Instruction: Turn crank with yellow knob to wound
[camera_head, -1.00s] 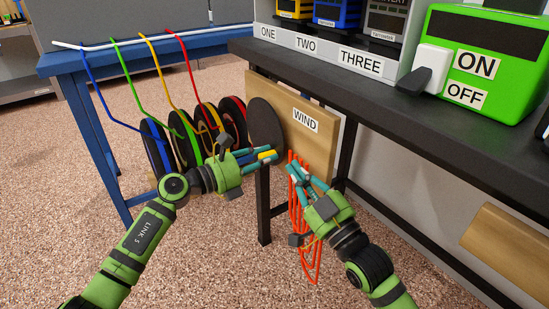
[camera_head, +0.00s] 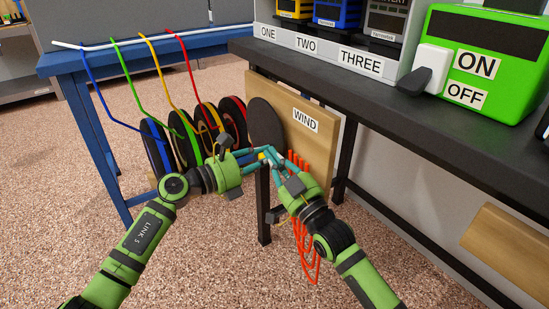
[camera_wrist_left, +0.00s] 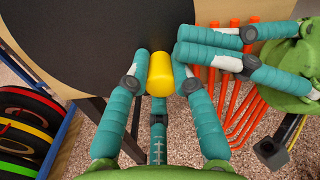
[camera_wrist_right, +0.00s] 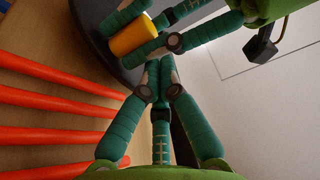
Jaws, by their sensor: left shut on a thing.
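The crank is a dark round disc (camera_head: 264,122) on the wooden panel (camera_head: 295,95) marked WIND, under the bench. Its yellow knob (camera_wrist_left: 160,75) stands between the two fingers of my left gripper (camera_wrist_left: 160,80), which is shut on it. The knob also shows in the right wrist view (camera_wrist_right: 133,36). My right gripper (camera_wrist_right: 160,72) has its fingertips together with nothing visible between them. It comes from the right, close beside the knob and the left fingers. In the head view the fingers of both grippers overlap and mostly hide the knob.
Orange cord loops (camera_head: 303,235) hang behind and below my right gripper. Cable reels (camera_head: 153,145) stand at the left by a blue table (camera_head: 60,63). The dark bench top (camera_head: 400,100) with a green ON/OFF box (camera_head: 500,70) is above at the right.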

